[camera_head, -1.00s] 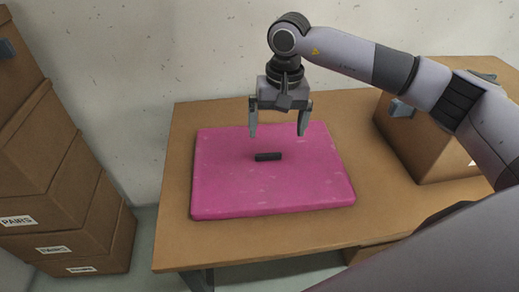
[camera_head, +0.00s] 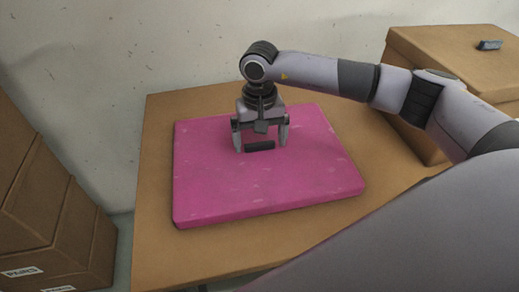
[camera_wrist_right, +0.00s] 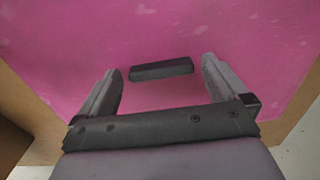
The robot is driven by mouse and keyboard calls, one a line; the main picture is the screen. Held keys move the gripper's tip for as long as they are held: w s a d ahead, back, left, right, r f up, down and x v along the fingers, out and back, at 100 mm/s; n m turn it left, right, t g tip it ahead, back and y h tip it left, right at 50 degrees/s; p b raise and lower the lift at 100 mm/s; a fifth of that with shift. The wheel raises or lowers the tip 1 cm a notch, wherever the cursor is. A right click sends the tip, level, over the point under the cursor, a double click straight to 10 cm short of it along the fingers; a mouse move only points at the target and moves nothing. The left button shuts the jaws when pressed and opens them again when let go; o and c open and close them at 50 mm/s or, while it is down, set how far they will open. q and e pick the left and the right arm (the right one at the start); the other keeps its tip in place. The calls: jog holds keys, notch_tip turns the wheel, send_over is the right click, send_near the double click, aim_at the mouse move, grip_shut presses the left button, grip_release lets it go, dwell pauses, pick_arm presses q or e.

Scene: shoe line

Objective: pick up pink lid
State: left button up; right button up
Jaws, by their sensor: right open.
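The pink lid (camera_head: 265,180) is a flat pink slab with a dark bar handle (camera_head: 260,146) near its middle. It lies on the wooden table. My right gripper (camera_head: 260,145) is open, pointing down over the handle, with one finger to each side of it. In the right wrist view the dark handle (camera_wrist_right: 161,69) shows between and just beyond the fingertips of the right gripper (camera_wrist_right: 161,75), apart from both fingers. The pink lid (camera_wrist_right: 200,28) fills most of that view. My left gripper is not in view.
The wooden table (camera_head: 152,205) has bare strips around the lid. A brown box (camera_head: 440,58) with a dark handle (camera_head: 489,45) on top stands at the back right. Stacked brown boxes (camera_head: 50,210) stand on the left. A pale wall is behind the table.

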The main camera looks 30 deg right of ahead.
jog(key=shift+f, duration=0.3)
jog(key=c, duration=1.1)
jog(key=shift+o, duration=0.2)
jog(key=shift+w+r, duration=0.1)
